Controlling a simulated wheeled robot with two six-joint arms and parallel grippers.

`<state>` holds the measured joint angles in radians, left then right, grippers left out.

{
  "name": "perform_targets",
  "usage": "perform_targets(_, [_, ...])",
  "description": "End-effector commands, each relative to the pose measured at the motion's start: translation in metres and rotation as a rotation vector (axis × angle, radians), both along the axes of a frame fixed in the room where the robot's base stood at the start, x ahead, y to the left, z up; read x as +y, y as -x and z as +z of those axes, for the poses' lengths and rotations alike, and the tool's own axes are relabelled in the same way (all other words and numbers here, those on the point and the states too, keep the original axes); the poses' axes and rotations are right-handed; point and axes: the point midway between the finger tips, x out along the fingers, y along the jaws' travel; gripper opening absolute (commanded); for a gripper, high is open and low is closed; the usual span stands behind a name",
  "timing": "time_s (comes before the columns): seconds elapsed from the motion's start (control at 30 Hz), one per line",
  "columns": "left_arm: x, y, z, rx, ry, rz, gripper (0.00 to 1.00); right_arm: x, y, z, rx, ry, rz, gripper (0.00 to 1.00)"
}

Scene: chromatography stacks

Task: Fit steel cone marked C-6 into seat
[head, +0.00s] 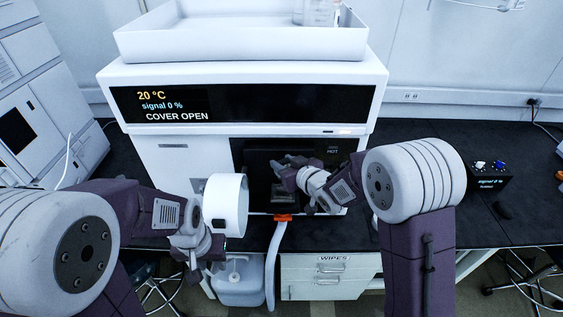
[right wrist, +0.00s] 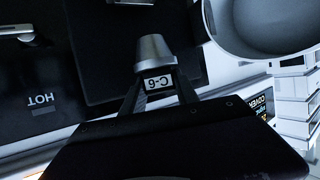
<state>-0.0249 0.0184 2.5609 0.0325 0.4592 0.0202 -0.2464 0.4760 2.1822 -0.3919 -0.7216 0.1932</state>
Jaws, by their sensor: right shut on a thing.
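The steel cone (right wrist: 153,52) is in the right wrist view, its narrower end away from the gripper, above a white label reading C-6 (right wrist: 158,83). My right gripper (right wrist: 157,76) is shut on it. In the head view, my right gripper (head: 286,168) is in front of the instrument's dark open bay (head: 255,156); the cone cannot be made out there. I cannot make out the seat clearly. My left gripper (head: 208,246) is beside a round white cover (head: 224,204) at the bay's left; whether its jaws hold the cover is unclear.
The white instrument (head: 170,160) has a display (head: 240,104) reading 20 °C, signal 0 %, COVER OPEN. HOT is marked right of the bay. An orange fitting (head: 283,217) with a white hose (head: 273,262) sits below. A small black box (head: 488,178) stands on the right bench.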

Motion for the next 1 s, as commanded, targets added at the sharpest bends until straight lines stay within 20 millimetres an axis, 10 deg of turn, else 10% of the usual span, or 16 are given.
perform_targets(1.0, [0.000, -0.001, -0.057, -0.001, 0.000, 0.000, 0.36, 0.000, 0.000, -0.066, 0.000, 0.000, 0.001, 0.00])
